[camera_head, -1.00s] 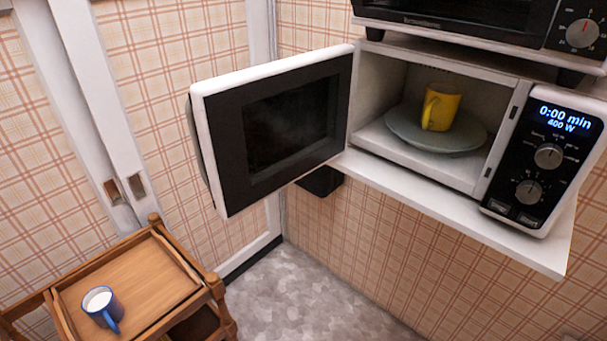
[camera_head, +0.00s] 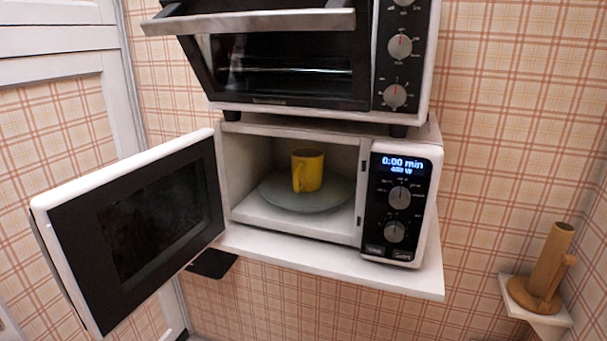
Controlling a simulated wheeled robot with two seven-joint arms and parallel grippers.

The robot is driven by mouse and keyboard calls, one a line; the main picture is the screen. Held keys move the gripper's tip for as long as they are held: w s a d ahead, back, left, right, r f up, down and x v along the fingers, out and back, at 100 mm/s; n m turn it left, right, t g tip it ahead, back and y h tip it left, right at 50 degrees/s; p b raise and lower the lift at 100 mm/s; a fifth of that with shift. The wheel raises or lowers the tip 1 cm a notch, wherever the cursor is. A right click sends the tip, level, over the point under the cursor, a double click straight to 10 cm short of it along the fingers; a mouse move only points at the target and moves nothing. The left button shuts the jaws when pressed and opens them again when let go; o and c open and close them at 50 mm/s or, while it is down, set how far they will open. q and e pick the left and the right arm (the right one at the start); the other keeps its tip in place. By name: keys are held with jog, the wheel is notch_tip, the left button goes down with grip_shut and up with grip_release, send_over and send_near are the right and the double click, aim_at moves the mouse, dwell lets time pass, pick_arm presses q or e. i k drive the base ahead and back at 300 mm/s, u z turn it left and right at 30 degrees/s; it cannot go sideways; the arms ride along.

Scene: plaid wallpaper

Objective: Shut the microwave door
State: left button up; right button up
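The white microwave (camera_head: 432,215) stands on a white wall shelf, with its black control panel on the right lit "0:00 min". Its door (camera_head: 140,226) is hinged on the left and stands wide open, swung out toward the left of the view. The door has a white edge and a dark window. Inside, a yellow mug (camera_head: 308,169) stands on a round grey plate (camera_head: 340,196). Neither of my grippers is in view.
A toaster oven (camera_head: 300,112) with its door partly open sits on top of the microwave. The white shelf (camera_head: 330,273) juts out below. A wooden holder (camera_head: 551,262) stands on a small corner shelf at right. The space in front of the microwave opening is clear.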

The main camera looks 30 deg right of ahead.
aim_at(150, 234)
jog(key=z, duration=1.25)
jog(key=i, duration=0.35)
jog(key=u, duration=2.15)
